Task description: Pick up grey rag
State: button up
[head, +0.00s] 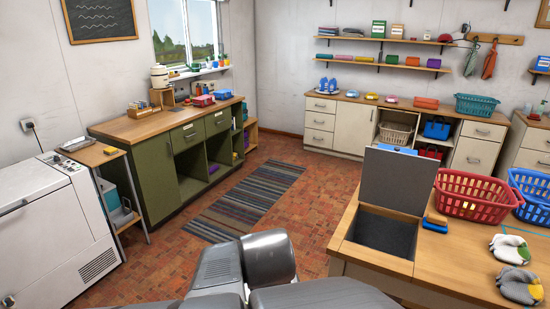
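A crumpled rag (520,285) in grey and off-white with a yellow patch lies on the wooden worktop at the lower right, near the picture's edge. A second crumpled cloth (511,249), whitish with green and a little red, lies just behind it. Which of the two is the grey rag is not fully certain; the nearer one looks greyer. My gripper is not in view; only grey links of my arm show at the bottom middle, well left of the rags.
The worktop (462,262) has an open lidded bin (383,232), a blue and orange block (435,222), a red basket (475,196) and a blue basket (534,198). A green cabinet (160,180) stands left. A striped rug (240,205) lies on open floor.

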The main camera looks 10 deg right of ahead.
aim_at(524, 287)
jog(key=z, duration=1.85)
jog(key=i+z, duration=0.4)
jog(key=z, duration=0.25)
jog(key=i+j, duration=0.1)
jog(key=i, duration=0.75)
